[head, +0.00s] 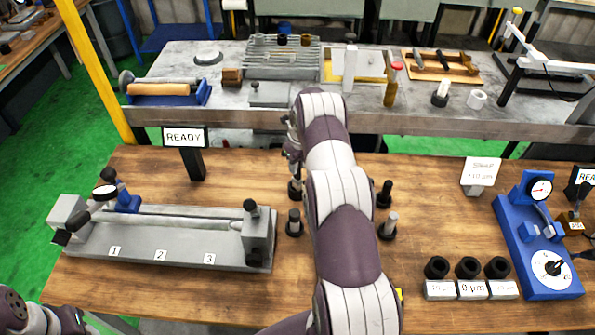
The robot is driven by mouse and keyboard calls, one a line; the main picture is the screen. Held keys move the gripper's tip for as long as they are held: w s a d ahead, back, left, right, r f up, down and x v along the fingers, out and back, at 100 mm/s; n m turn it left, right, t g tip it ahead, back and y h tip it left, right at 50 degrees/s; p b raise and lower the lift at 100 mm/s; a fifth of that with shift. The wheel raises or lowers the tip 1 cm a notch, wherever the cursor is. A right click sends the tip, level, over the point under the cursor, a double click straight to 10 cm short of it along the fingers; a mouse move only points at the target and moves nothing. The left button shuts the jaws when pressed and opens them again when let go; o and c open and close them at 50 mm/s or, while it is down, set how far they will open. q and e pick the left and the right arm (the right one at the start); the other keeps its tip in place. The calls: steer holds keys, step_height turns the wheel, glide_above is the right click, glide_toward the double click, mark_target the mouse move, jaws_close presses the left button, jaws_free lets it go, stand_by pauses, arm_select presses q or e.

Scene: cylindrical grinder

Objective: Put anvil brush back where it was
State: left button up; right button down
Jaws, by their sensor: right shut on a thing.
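My right arm reaches across the middle of the wooden bench. Its gripper (294,152) shows at the left edge of the arm, near the bench's back edge. It is shut on a slim thing that I take for the anvil brush; the arm and fingers hide nearly all of it. Just below the gripper is a dark round holder (296,190); I cannot tell whether the held thing touches it. Another dark holder with a peg (293,223) stands in front of it. Two more, (385,193) and (388,228), stand right of the arm. My left gripper is out of view.
A grey bench fixture (170,250) with a rod and dial gauge lies left. A READY sign (184,138) stands behind it. A grey machine table (225,115) runs behind.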

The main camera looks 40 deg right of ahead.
step_height(320, 180, down, 3)
steer(key=shift+r+p, duration=0.1)
steer(key=shift+p, duration=0.25)
steer(key=shift+f+b, duration=0.25)
steer(key=shift+b, duration=0.05)
steer(key=c, duration=0.9)
jaws_free()
steer(key=shift+c, duration=0.2)
